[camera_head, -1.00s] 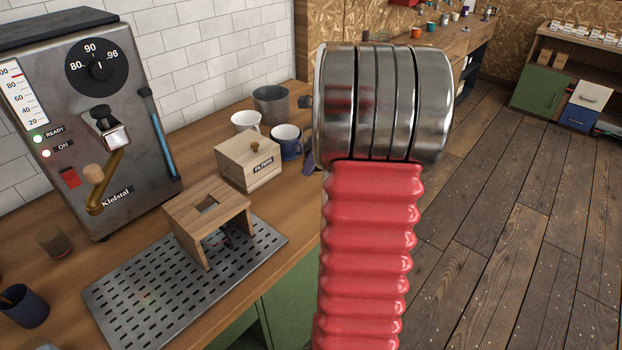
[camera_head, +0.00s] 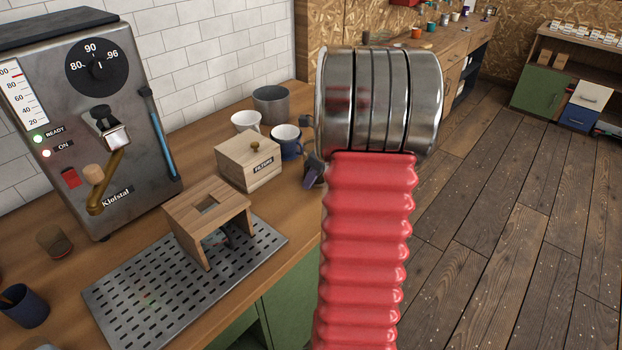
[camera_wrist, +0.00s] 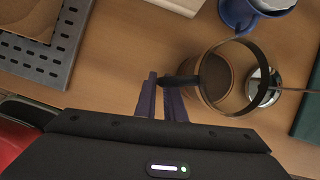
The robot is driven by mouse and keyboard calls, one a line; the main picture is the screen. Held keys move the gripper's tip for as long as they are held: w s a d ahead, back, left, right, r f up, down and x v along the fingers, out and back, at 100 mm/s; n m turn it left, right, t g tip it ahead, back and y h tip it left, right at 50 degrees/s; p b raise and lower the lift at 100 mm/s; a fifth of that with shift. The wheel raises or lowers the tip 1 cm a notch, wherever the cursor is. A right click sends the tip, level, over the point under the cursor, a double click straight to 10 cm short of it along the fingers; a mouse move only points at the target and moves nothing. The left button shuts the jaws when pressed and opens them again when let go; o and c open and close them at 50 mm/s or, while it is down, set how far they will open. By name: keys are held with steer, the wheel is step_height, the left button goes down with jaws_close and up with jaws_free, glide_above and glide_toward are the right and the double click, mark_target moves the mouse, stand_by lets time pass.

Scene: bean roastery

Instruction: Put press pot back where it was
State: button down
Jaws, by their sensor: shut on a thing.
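The press pot (camera_wrist: 203,93) shows in the wrist view as a clear glass cylinder with a metal band and a dark handle. A shiny domed part with a thin rod shows at its right. My gripper (camera_wrist: 160,82) is shut on the pot's handle, with its purple fingers at the handle's end. The pot is over the wooden counter (camera_wrist: 115,60); I cannot tell whether its base touches it. In the head view my red and metal arm hides the pot, and only part of my gripper (camera_head: 313,175) shows at the arm's left edge.
A blue mug (camera_head: 286,142), white cup (camera_head: 246,121) and grey pot (camera_head: 271,104) stand behind the wooden filters box (camera_head: 248,163). A wooden stand (camera_head: 208,215) sits on the perforated metal tray (camera_head: 130,290). The machine (camera_head: 100,120) is at left. A dark green item (camera_wrist: 308,110) edges the wrist view.

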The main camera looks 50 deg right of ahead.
steer(key=c, duration=1.8)
jaws_free()
steer(key=shift+c, duration=0.2)
steer(key=shift+r, duration=0.1)
steer(key=v, duration=1.2)
